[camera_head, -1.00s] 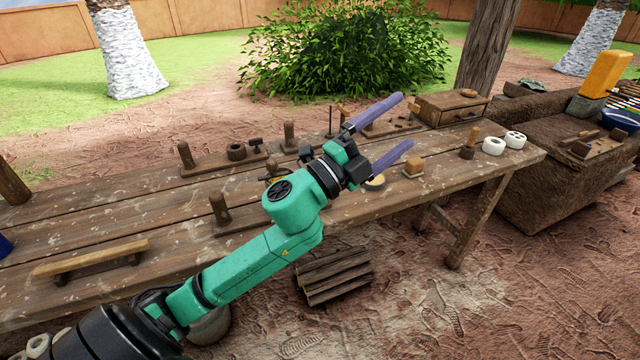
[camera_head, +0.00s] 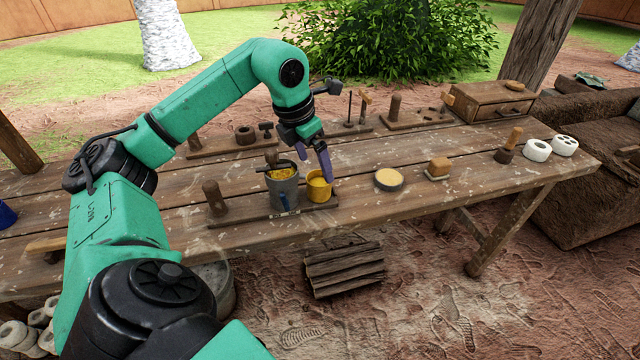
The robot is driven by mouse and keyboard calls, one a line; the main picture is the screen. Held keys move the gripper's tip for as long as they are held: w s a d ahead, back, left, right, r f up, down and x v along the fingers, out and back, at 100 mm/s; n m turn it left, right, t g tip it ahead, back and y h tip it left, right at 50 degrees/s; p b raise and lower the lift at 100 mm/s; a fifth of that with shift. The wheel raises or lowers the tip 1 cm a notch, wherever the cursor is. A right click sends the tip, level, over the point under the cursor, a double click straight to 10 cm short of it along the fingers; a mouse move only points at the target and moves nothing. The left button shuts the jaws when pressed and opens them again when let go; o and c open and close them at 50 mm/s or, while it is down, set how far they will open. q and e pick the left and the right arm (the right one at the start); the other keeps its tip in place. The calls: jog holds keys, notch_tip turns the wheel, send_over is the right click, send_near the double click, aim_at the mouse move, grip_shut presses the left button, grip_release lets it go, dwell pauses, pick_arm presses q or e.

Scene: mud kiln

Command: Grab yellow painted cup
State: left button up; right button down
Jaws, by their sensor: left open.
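The yellow painted cup (camera_head: 318,192) stands upright on a wooden board on the workbench. It touches or nearly touches a grey metal mug (camera_head: 286,192) on its left, which has yellow stuff at its top. My left gripper (camera_head: 316,165) points down from above at the cup, with its purple fingers open. One finger overlaps the cup's right rim in the picture; I cannot tell whether it touches. My right gripper is not in view.
A wooden peg (camera_head: 215,197) stands on the same board at the left. A round yellow-topped tin (camera_head: 389,180) and a small wooden block tool (camera_head: 438,168) lie to the right on the bench (camera_head: 350,225). A peg rack stands behind. Bench space between cup and tin is clear.

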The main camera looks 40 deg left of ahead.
aim_at(319, 178)
pick_arm(q)
jog(key=x, duration=0.6)
jog(key=shift+w+a+f, duration=0.1)
jog(key=shift+a+f, duration=0.1)
jog(key=shift+f, duration=0.1)
jog(key=shift+r, duration=0.15)
jog(key=c, duration=1.4)
